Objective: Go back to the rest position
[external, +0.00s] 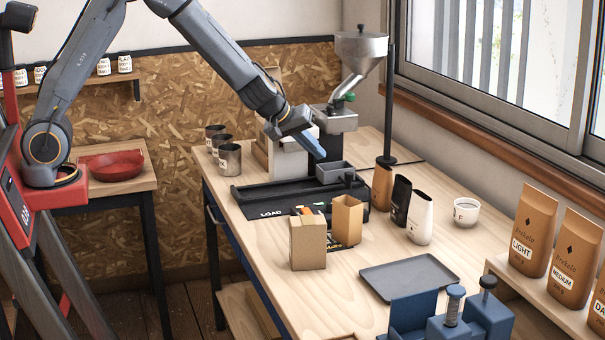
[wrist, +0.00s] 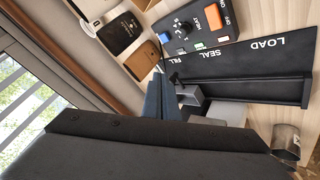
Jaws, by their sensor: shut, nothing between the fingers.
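My gripper (external: 316,146) is shut and empty in the external view. It hangs in the air above the back of the black LOAD tray (external: 262,190), in front of the grinder-like machine (external: 345,120) with a metal hopper. In the wrist view its blue fingers (wrist: 158,98) are together, pointing toward the black panel with LOAD, SEAL and FILL labels (wrist: 245,60). A small grey bin (external: 335,172) stands below and to the right of the fingertips, apart from them.
Metal cups (external: 230,159) stand left of the tray. A white cup (external: 466,212), grey tray (external: 409,276) and blue fixture (external: 450,318) lie farther right and front. A black pole (external: 388,100) rises behind.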

